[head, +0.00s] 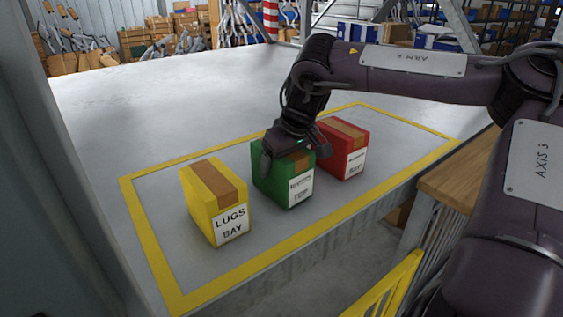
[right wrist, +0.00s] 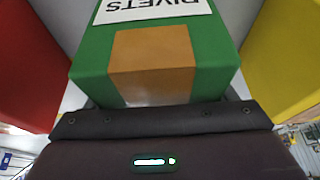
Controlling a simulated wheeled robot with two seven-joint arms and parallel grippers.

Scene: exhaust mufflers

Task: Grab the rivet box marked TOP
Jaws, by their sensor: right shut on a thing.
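The green rivet box (head: 271,181) stands in the middle of a row of three boxes; its white label ends in TOP. In the right wrist view the green box (right wrist: 207,55) shows a brown tape strip and an upside-down RIVETS label. My right gripper (head: 292,157) comes down over the top of the green box, with its fingers on either side, shut on it. The box appears upright and at table height; I cannot tell whether it touches the surface. My left gripper is in neither view.
A yellow box (head: 190,197) marked LUGS BAY stands left of the green box. A red box (head: 329,137) with a label ending in BAY stands close on its right. A yellow border (head: 146,235) frames them on the grey table (head: 110,120), clear behind.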

